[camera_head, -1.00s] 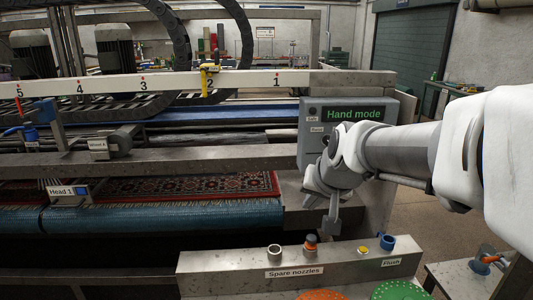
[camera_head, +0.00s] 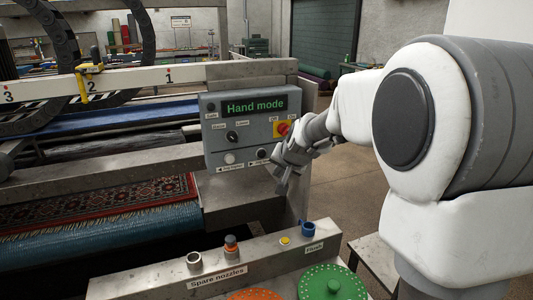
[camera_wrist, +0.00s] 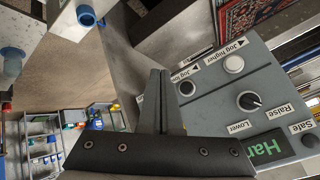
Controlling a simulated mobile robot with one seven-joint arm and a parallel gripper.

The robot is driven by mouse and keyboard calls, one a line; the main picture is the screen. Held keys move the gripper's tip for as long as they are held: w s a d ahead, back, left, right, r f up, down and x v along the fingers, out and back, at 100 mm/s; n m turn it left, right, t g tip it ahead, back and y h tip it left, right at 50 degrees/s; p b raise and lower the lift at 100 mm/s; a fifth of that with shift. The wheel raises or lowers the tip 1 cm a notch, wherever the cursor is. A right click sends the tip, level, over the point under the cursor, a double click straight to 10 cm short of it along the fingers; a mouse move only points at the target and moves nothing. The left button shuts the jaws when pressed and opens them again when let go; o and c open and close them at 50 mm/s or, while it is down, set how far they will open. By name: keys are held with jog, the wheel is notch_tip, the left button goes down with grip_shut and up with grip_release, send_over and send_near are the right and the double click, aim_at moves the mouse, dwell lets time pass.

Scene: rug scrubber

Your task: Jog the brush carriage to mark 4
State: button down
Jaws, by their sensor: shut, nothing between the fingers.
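The grey control panel (camera_head: 214,128) reads "Hand mode" on its green display (camera_head: 255,106). In the wrist view, a white button (camera_wrist: 234,64) sits by the "Jog higher" label, and a black button (camera_wrist: 187,88) by a partly covered "Jog lo…" label. The yellow pointer (camera_head: 83,84) stands at about mark 2 on the white rail (camera_head: 130,78); marks 3 and 1 show beside it, and mark 4 is out of view. My gripper (camera_head: 282,183) is shut and empty, just right of the panel's lower edge. Its fingers (camera_wrist: 159,75) point past the black button, apparently not touching it.
A red-and-yellow switch (camera_head: 282,128) and a Raise/Lower knob (camera_wrist: 249,101) are also on the panel. The spare nozzles bench (camera_head: 150,283) stands in front, with a blue fitting (camera_head: 308,228) below my gripper. A patterned rug (camera_head: 95,200) lies at the left.

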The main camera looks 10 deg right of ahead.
aim_at(262, 154)
jog(key=shift+w+d, duration=0.15)
jog(key=shift+w, duration=0.1)
jog(key=w+a+p, duration=0.1)
jog(key=w+p, duration=0.5)
jog(key=w, duration=0.2)
jog(key=shift+w+a, duration=0.2)
jog(key=shift+a, duration=0.2)
dwell(2.0)
jog(key=shift+w, duration=0.4)
